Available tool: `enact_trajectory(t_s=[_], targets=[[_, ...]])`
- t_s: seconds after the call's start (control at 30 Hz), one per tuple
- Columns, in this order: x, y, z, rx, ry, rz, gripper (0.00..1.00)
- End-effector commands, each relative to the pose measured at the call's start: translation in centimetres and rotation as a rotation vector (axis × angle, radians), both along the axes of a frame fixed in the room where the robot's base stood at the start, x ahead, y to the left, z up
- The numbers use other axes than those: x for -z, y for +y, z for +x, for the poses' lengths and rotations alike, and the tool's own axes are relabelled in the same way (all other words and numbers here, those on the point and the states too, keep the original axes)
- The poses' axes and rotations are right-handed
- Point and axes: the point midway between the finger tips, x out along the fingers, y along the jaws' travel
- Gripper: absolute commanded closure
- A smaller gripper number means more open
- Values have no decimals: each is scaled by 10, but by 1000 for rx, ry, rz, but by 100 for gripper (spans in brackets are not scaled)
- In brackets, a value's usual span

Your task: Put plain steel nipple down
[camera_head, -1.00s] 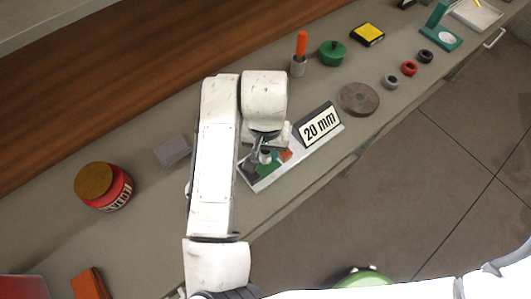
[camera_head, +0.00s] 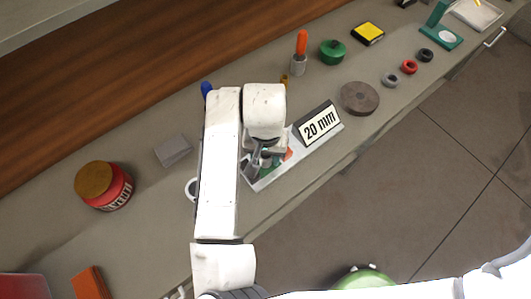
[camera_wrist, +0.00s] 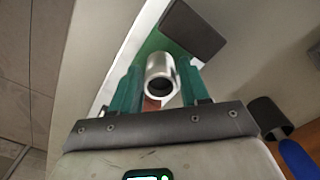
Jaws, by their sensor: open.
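The plain steel nipple (camera_wrist: 162,78) is a short, hollow metal cylinder in the wrist view, with its open end facing the camera. My gripper (camera_wrist: 160,84) is open, with one green finger on each side of the nipple. I cannot tell whether either finger touches it. Below it lies a light-edged tray with a green surface (camera_wrist: 160,42). In the head view my gripper (camera_head: 262,160) is low over the left end of this tray (camera_head: 318,143), and my arm hides much of that spot. A "20 mm" sign (camera_head: 319,123) stands on the tray's right part.
A dark block (camera_wrist: 193,28) sits beside the nipple. A red tin (camera_head: 118,190) and grey block (camera_head: 173,151) are left of my arm. A brown disc (camera_head: 360,98), several small rings and a green pot (camera_head: 332,51) stand to the right. The bench's front edge is close.

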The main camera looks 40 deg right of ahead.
Motion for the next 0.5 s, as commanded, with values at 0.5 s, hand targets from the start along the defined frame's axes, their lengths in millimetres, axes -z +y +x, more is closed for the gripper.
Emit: enact_trajectory(t_s=[0.5], targets=[[-85,0,1,2,-4,1,55]])
